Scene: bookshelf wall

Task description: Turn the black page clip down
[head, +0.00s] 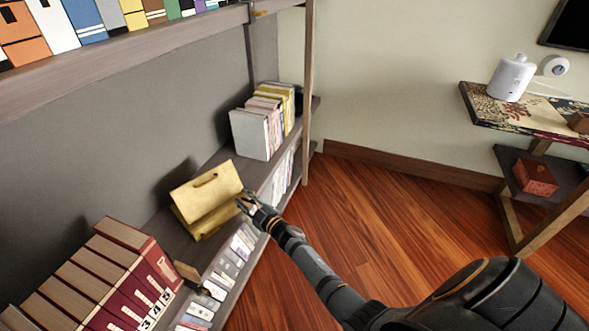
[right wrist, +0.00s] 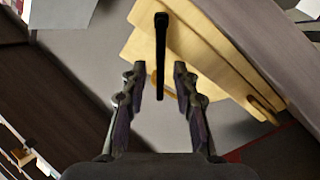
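A yellowish wooden book stand (head: 207,190) is on the middle shelf in the head view, tilted back. It also shows in the right wrist view (right wrist: 205,60). The black page clip (right wrist: 160,45) is a thin dark bar in the right wrist view, seen in front of the stand. I cannot pick it out in the head view. My right gripper (head: 245,202) is at the stand's right front edge. In the right wrist view its fingers (right wrist: 156,74) are apart, with the clip's lower part in line between them. I cannot tell whether they touch it. My left gripper is not in view.
Red numbered books (head: 130,265) stand left of the book stand, and a row of pale books (head: 262,125) stands behind it. Books fill the shelf below. A shelf post (head: 308,95) rises at the right. The wooden floor (head: 370,215) beside the shelf is clear.

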